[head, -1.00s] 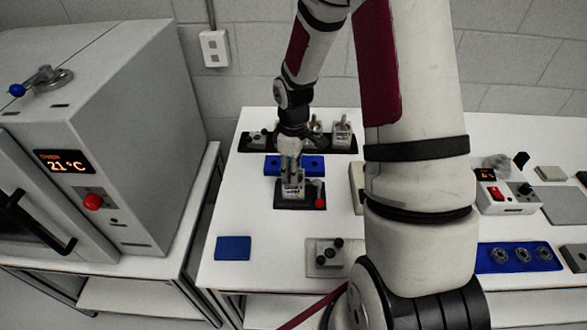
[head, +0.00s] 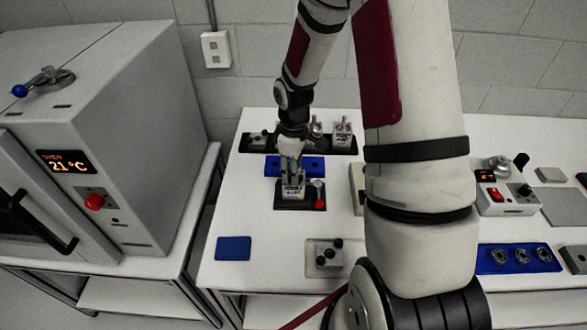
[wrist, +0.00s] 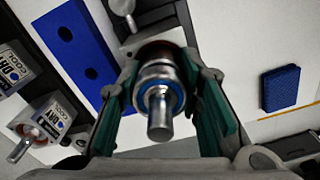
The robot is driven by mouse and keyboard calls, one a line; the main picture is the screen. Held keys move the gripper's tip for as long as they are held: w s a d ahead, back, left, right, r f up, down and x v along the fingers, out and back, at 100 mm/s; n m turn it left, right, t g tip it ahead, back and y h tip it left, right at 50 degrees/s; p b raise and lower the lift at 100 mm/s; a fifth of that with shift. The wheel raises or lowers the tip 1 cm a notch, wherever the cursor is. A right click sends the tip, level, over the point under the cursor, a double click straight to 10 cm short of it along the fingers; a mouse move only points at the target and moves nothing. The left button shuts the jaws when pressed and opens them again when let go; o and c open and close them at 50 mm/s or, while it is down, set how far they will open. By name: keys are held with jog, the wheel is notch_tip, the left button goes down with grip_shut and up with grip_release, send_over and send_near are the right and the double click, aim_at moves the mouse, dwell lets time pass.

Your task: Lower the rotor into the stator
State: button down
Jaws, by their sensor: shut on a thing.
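The rotor, a silver shaft with a blue-ringed bearing (wrist: 161,96), is between the green-padded fingers of my gripper (wrist: 165,105) in the wrist view. Its shaft end points toward the camera. In the head view my gripper (head: 291,172) points down over a small light housing with a dark label, the stator (head: 292,191). The stator stands on a dark fixture plate (head: 296,205) with a red knob (head: 320,204). The rotor's far end is hidden, so I cannot tell how deep it sits in the stator.
A blue block with holes (head: 273,166) lies just behind the fixture; it also shows in the wrist view (wrist: 70,45). Behind it a dark tray (head: 258,149) holds labelled motor units (head: 342,131). A blue mat (head: 233,248) lies front left. A grey two-knob device (head: 328,256) stands in front.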

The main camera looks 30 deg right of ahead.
jog(key=shift+r+p, duration=0.2)
jog(key=shift+p, duration=0.15)
dwell(1.6)
jog(key=c, duration=0.7)
grip_release()
jog(key=shift+c, duration=0.2)
jog(key=shift+r+p, duration=1.8)
jog(key=shift+r, duration=3.95)
jog(key=shift+r, duration=0.15)
